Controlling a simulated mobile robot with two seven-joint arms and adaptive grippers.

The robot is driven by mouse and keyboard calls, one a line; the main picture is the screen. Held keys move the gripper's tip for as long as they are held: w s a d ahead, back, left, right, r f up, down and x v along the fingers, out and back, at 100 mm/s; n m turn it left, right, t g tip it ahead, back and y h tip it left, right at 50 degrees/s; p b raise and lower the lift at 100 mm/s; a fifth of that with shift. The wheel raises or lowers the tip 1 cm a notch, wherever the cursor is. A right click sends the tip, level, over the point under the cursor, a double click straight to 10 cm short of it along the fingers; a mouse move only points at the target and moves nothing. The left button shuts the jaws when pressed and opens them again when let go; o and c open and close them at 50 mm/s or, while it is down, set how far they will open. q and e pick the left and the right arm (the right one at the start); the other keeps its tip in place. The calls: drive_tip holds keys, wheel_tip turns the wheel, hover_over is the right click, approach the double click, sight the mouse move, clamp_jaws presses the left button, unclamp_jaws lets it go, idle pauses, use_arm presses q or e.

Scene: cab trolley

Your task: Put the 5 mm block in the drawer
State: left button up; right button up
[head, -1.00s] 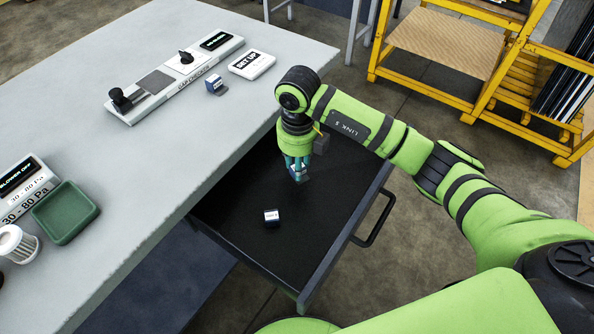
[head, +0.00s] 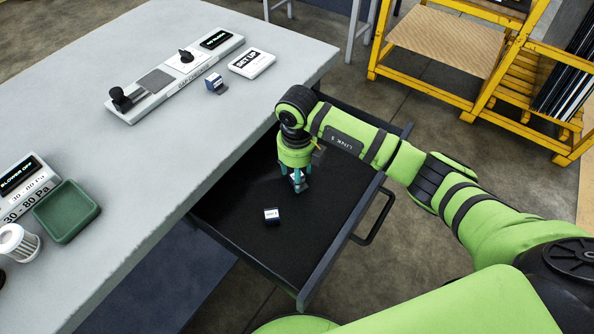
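The drawer (head: 322,233) under the table is pulled open, with a black floor. My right gripper (head: 299,182) points down into it, its teal fingers around a small white and blue block (head: 299,180); this block's label is too small to read. The block is low, near the drawer floor; I cannot tell whether it touches. A second white and dark blue block (head: 271,216) lies on the drawer floor, nearer the front. A third such block (head: 214,83) stands on the table. I cannot tell from the labels which is the 5 mm one. My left gripper is out of view.
On the table (head: 180,135) are a gap checker device (head: 175,82), a labelled plate (head: 252,63), a green tray (head: 66,212), a blower display (head: 22,185) and a white filter (head: 17,243). The drawer handle (head: 375,220) sticks out right. A yellow rack (head: 440,60) stands behind.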

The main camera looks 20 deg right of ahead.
drive_tip(key=shift+r+p, duration=0.3)
drive_tip(key=shift+r, duration=0.4)
wheel_tip(320, 180, up, 11)
drive_tip(key=b, duration=0.1)
drive_tip(key=shift+b, duration=0.3)
idle(1.0)
